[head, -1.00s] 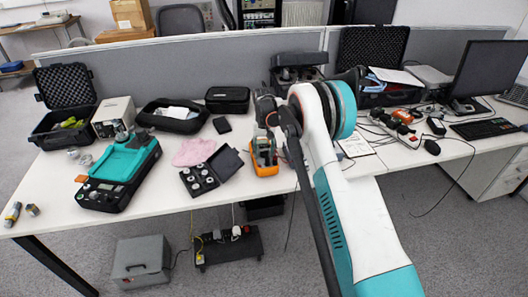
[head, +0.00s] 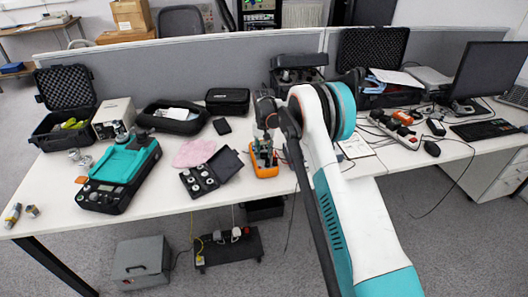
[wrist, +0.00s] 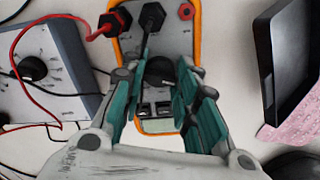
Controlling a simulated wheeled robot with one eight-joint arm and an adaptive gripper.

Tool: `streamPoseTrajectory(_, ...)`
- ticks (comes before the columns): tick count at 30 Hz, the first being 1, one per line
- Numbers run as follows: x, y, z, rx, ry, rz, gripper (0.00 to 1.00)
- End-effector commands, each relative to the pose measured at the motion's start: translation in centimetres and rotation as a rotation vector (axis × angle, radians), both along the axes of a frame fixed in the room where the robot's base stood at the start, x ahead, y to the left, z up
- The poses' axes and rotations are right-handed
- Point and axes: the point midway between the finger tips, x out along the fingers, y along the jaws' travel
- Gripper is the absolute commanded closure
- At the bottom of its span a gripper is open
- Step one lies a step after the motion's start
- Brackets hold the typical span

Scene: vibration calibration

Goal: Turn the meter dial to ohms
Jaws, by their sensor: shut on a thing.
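The orange-edged meter (head: 265,171) lies on the front of the table, beneath my gripper (head: 263,150) in the head view. In the wrist view the grey-faced meter (wrist: 182,42) shows its round dark dial (wrist: 160,70) between the teal fingers of my gripper (wrist: 155,78). My gripper is shut on the dial, one finger on each side. The dial's pointer and markings cannot be read. Red and black plugs (wrist: 152,16) sit in the meter's sockets at the top of the wrist view.
A grey box with a black knob (wrist: 33,68) and red lead stands left of the meter in the wrist view. An open black case of weights (head: 200,180) and a pink cloth (head: 193,152) lie to its left in the head view. Loose cables run nearby.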

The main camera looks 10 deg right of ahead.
Motion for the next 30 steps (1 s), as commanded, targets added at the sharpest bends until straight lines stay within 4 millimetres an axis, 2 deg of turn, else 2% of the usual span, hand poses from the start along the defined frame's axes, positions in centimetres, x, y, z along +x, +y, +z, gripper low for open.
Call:
streamPoseTrajectory(16,0.04,0.11,-0.01,0.0,0.0,-0.406,0.95)
streamPoseTrajectory(30,0.07,0.16,-0.02,0.0,0.001,-0.536,0.95)
